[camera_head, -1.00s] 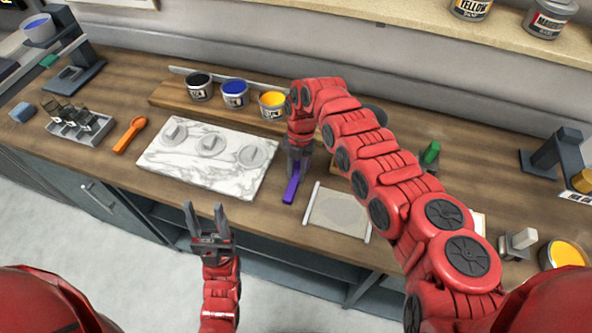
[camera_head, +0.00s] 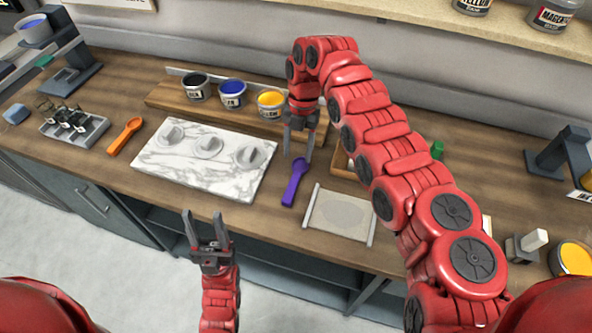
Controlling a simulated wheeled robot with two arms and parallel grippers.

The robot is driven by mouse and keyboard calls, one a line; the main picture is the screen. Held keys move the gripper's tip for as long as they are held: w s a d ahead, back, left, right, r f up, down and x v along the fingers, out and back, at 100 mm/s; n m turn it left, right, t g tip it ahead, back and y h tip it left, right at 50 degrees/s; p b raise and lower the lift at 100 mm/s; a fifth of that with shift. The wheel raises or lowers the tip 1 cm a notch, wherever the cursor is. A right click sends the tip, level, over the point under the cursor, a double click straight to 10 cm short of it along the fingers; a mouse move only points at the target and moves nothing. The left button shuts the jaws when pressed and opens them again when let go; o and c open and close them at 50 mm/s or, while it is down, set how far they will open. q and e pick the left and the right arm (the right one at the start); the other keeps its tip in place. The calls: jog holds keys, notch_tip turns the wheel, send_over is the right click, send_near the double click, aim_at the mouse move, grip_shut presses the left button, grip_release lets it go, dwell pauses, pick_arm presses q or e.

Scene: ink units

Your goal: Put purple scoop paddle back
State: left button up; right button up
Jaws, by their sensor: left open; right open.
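The purple scoop paddle (camera_head: 294,184) lies on the wooden counter between the marble slab and a small pale mat, its rounded end pointing away from me. My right gripper (camera_head: 298,156) is open just above and behind the paddle's rounded end, fingers pointing down, with nothing held. My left gripper (camera_head: 206,222) is open and empty in front of the counter's near edge, fingers pointing up in the picture.
An orange scoop paddle (camera_head: 124,137) lies left of the marble slab (camera_head: 180,177), which has several round lids. The pale mat (camera_head: 340,214) is right of the purple paddle. Ink jars stand on a wooden riser (camera_head: 165,97) behind. A grey tray (camera_head: 92,132) sits at left.

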jog(key=v, duration=0.3)
jog(key=shift+w+r+b, duration=0.1)
jog(key=shift+r+b, duration=0.3)
